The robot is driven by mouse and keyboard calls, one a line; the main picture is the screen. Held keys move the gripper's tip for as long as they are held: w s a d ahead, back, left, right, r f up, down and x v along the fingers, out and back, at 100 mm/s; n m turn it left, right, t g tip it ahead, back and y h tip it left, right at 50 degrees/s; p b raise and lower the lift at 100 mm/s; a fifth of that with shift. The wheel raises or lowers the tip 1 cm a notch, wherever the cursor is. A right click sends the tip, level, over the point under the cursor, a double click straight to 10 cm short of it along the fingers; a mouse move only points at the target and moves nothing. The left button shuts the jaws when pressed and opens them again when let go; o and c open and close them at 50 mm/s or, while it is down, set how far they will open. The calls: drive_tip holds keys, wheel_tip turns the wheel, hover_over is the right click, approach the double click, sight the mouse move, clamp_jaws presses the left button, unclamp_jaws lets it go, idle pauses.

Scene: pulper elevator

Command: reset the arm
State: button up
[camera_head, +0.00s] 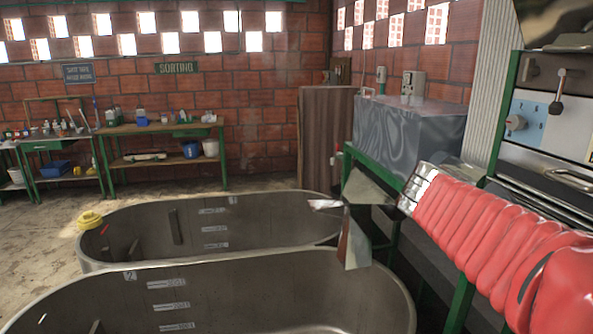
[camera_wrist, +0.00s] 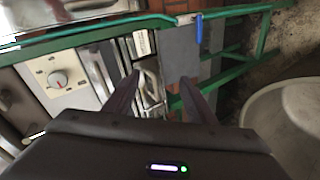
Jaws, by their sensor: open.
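My arm reaches in from the right in the head view, wrapped in a red ribbed sleeve. My gripper (camera_head: 350,218) is at its end, above the right end of the far metal tank (camera_head: 200,232). Its jaws are spread and nothing shows between them. In the wrist view my gripper (camera_wrist: 158,84) shows two dark fingers standing apart with an empty gap.
A near metal tank (camera_head: 250,295) fills the bottom of the head view. A panel with a lever (camera_head: 545,110) stands at the right, close to my arm. A grey metal box (camera_head: 405,135) sits behind my gripper. Workbenches (camera_head: 160,128) line the brick wall. Floor at left is open.

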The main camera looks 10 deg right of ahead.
drive_tip(key=s+a+f+n+t+y, duration=0.1)
drive_tip(key=s+a+f+y, duration=0.15)
drive_tip(key=a+f, duration=0.4)
drive_tip(key=s+a+f+y, duration=0.2)
drive_tip(key=a+f+y, duration=0.2)
drive_tip(key=a+f, duration=0.3)
drive_tip(key=s+a+f+t+y, duration=0.1)
drive_tip(key=s+a+y, duration=0.1)
drive_tip(key=a, duration=0.6)
drive_tip(key=s+a+f+t+y, duration=0.1)
drive_tip(key=s+a+f+y, duration=0.1)
drive_tip(key=s+a, duration=0.3)
drive_tip(key=shift+a+n+y, duration=0.4)
drive_tip(key=shift+a+y, duration=0.35)
drive_tip(key=shift+a, duration=0.85)
